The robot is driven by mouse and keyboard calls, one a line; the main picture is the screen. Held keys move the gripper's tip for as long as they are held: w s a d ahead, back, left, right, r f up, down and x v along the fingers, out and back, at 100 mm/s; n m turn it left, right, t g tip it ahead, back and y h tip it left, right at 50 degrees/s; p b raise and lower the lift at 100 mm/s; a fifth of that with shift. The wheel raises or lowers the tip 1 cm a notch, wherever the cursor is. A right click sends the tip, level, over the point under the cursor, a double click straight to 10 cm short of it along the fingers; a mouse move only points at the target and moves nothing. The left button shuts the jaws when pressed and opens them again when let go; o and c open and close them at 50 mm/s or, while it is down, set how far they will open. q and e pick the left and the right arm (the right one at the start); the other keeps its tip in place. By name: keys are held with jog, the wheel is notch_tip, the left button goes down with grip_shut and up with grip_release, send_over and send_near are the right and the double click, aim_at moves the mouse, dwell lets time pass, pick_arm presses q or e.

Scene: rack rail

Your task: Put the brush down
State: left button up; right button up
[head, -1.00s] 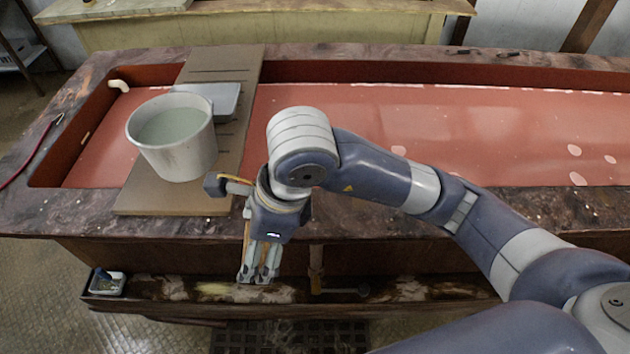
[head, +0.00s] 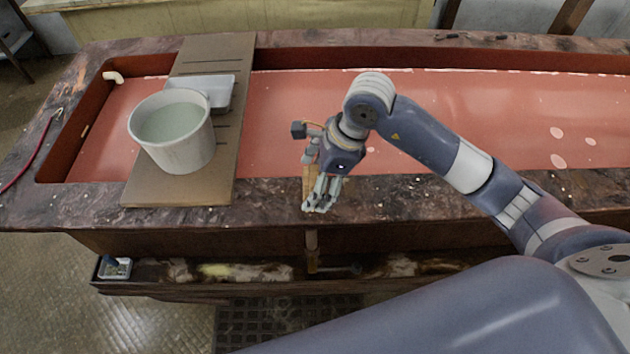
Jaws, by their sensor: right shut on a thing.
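My right gripper (head: 321,203) is shut and points downward, over the front rim of the red basin. A thin tan strip, what shows of the brush (head: 307,187), runs along the left side of its fingers. The rest of the brush is hidden by the fingers, and I cannot tell where its bristles are. I cannot tell from this view whether the fingertips touch the rim. My left gripper is not in view.
A brown board (head: 185,190) spans the basin (head: 300,120) at left. It bears a white bucket (head: 172,155) of pale liquid and a grey-white tray (head: 215,90). The front rim (head: 430,200) right of my gripper is clear. A small box (head: 114,268) sits on the lower ledge.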

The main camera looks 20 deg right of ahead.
jog(key=shift+f+p, duration=0.35)
jog(key=shift+f, duration=0.8)
jog(key=shift+f, duration=0.1)
jog(key=o, duration=1.1)
